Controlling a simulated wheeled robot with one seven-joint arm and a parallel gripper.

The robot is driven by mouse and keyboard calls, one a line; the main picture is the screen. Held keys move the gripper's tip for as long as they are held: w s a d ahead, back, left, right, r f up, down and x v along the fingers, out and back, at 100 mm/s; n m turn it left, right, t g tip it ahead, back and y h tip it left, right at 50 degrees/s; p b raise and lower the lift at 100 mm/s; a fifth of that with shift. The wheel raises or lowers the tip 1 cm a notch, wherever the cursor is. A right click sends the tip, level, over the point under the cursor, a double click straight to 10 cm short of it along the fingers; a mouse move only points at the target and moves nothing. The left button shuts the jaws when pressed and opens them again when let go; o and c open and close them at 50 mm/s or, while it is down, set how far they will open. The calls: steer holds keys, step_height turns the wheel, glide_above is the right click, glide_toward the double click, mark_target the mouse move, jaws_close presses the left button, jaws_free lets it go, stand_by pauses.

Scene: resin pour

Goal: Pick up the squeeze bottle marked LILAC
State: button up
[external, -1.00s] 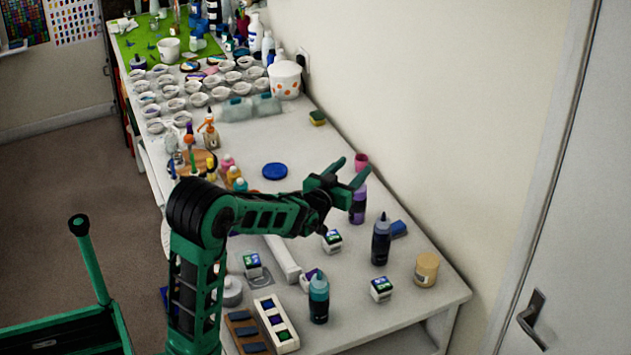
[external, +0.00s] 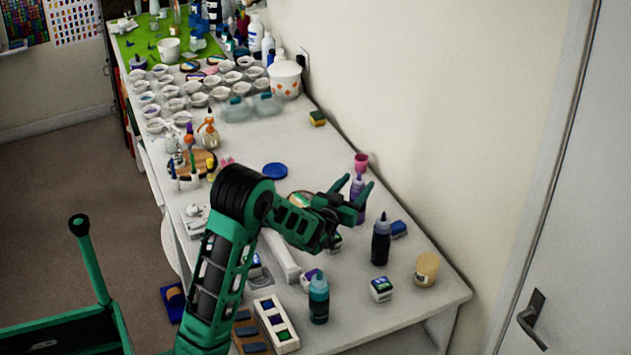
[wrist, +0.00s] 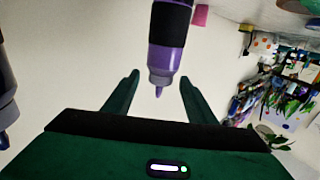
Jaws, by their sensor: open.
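A purple squeeze bottle (external: 357,187) stands upright near the wall side of the table, beyond a dark blue bottle. In the wrist view the purple bottle (wrist: 168,45) has a dark band and its nozzle points towards my palm. No lettering can be read on it. My gripper (external: 357,185) is open, and its fingers appear on either side of the bottle in the external view. In the wrist view the nozzle lies between the two fingertips of my gripper (wrist: 160,78), with gaps on both sides.
A dark blue bottle (external: 381,243) and a teal bottle (external: 319,300) stand nearer the front. A pink cup (external: 361,163) is just behind the purple bottle. A tan jar (external: 427,269) and small labelled boxes (external: 381,289) are at the right. A blue disc (external: 275,170) lies farther back.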

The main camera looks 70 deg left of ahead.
steer(key=shift+x, duration=1.2)
steer(key=shift+r, duration=0.1)
jaws_close()
